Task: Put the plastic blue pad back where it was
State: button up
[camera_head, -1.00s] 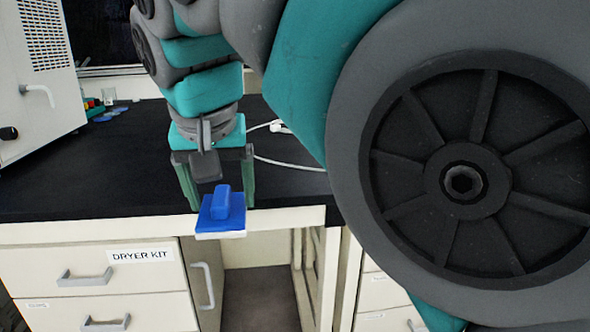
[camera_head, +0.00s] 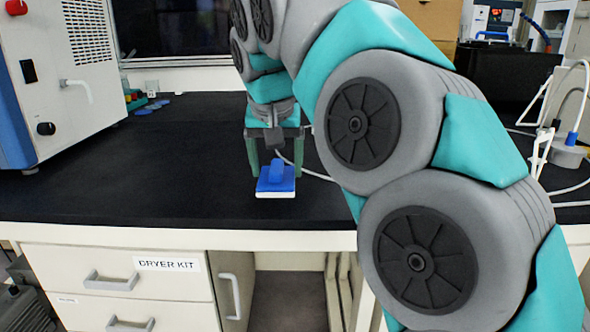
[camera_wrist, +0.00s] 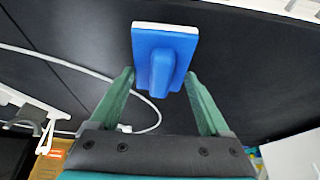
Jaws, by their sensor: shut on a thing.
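The blue plastic pad (camera_head: 275,187) has a raised blue grip block on top and a white layer underneath. My gripper (camera_head: 275,172) is shut on it, with one green finger on each side. In the head view the pad appears over the front part of the black counter (camera_head: 190,190); I cannot tell its height above it. In the wrist view the pad (camera_wrist: 180,45) sits between the tips of my gripper (camera_wrist: 160,78), its white edge at the far side.
A white machine (camera_head: 75,75) with a red button stands at the left. Small blue pieces (camera_head: 145,110) lie beside it at the back. A white cable (camera_head: 318,175) runs behind my gripper. The drawer labelled DRYER KIT (camera_head: 120,280) is closed below the counter.

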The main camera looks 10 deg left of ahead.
aim_at(277, 162)
jog(key=shift+w+a+f+p, duration=0.1)
jog(key=shift+w+a, duration=0.1)
jog(key=shift+w, duration=0.55)
jog(key=shift+w+a+f+p, duration=0.1)
jog(key=shift+w+a+p, duration=0.1)
jog(key=shift+w, duration=0.55)
jog(key=shift+w+a+f+p, duration=0.1)
jog(key=shift+w+a, duration=0.1)
jog(key=shift+w, duration=0.55)
jog(key=shift+f, duration=1.7)
jog(key=o, duration=1)
jog(key=shift+f, duration=0.1)
jog(key=v, duration=0.9)
jog(key=shift+d, duration=0.1)
jog(key=shift+p+v, duration=0.95)
jog(key=shift+v, duration=0.7)
jog(key=shift+f, duration=0.1)
